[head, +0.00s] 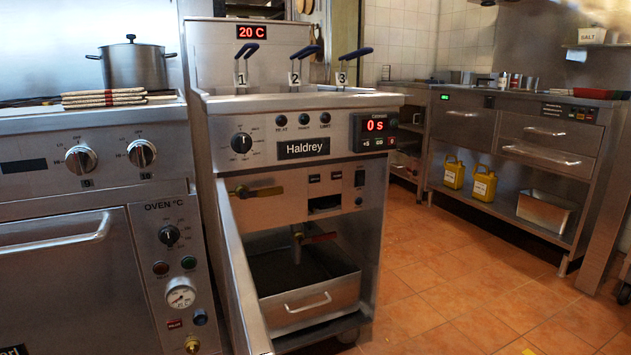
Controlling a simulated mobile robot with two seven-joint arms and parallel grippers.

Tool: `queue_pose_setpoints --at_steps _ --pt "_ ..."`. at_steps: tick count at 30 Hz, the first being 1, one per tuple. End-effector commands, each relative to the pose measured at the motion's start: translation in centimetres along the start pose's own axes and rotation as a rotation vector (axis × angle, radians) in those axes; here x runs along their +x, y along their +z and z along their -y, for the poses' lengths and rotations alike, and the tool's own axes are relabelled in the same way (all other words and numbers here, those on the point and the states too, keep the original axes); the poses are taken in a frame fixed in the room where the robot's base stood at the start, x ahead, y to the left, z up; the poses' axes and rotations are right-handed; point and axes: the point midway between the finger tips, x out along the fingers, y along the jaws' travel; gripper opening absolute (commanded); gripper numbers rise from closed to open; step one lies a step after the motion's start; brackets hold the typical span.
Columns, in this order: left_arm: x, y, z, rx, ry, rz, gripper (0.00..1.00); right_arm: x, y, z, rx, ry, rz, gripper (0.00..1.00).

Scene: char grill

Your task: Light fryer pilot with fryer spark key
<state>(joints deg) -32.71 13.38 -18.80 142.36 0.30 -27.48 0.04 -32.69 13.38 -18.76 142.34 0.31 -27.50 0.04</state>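The fryer (303,148), marked Haldrey, stands in the middle of the head view. Its panel has a black knob (241,142), and its timer (375,132) reads 0 s. The display above the baskets reads 20 C. The cabinet door (240,270) stands open toward me at the left. I cannot make out a spark key or a pilot flame. Neither of my grippers is in view.
A metal drain pan (309,303) sits low in the cabinet under a red-handled valve (320,238). An oven range (80,240) with a pot (134,64) stands close at left. Yellow jugs (484,185) are on a shelf at right. The tiled floor (450,280) at right is clear.

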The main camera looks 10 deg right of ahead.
Motion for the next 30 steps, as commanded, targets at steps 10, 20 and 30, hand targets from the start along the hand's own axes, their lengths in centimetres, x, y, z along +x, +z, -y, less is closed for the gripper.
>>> queue_pose_setpoints --at_steps 10,20,30 --pt "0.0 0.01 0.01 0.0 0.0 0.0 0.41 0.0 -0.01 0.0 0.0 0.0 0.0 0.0" --pt "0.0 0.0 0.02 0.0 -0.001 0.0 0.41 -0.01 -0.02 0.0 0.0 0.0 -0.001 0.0" --pt "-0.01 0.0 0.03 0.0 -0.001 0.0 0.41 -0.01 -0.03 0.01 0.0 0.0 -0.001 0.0"
